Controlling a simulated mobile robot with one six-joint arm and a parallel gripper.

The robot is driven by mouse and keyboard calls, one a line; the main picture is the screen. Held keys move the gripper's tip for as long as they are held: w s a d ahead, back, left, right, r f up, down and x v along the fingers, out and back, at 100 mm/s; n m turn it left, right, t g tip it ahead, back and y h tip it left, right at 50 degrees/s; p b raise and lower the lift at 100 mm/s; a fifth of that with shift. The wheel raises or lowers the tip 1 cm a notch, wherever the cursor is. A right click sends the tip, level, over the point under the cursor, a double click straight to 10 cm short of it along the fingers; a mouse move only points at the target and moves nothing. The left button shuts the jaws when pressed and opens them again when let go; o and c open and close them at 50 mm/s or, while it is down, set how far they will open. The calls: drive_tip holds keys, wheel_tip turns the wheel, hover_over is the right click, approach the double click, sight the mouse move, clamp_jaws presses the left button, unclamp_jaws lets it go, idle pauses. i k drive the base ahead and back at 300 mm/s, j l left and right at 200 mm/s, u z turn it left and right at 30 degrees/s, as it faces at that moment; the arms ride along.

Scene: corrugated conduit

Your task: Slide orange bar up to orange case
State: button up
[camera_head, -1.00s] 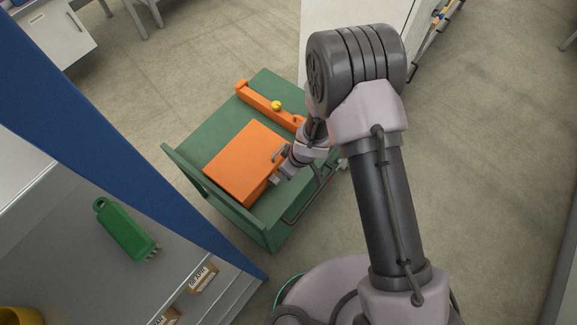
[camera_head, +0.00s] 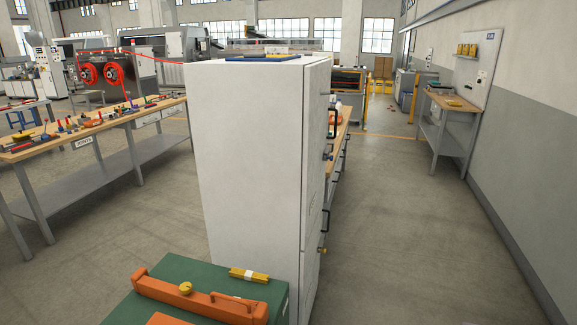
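The orange bar (camera_head: 207,301) lies on the green surface (camera_head: 178,268) at the bottom of the view. Only a small corner of the orange case (camera_head: 168,320) shows at the bottom edge, on the near side of the bar. The rest of the case is cut off, so I cannot tell how wide the gap to the bar is. My gripper and arm are out of view.
A long workbench (camera_head: 95,130) with tools is at left. Open floor (camera_head: 400,240) lies to the right.

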sight(210, 305)
drive_tip(key=i+u, duration=0.35)
drive_tip(key=i+l+u, duration=0.2)
drive_tip(key=i+u, duration=0.2)
drive_tip(key=i, duration=0.1)
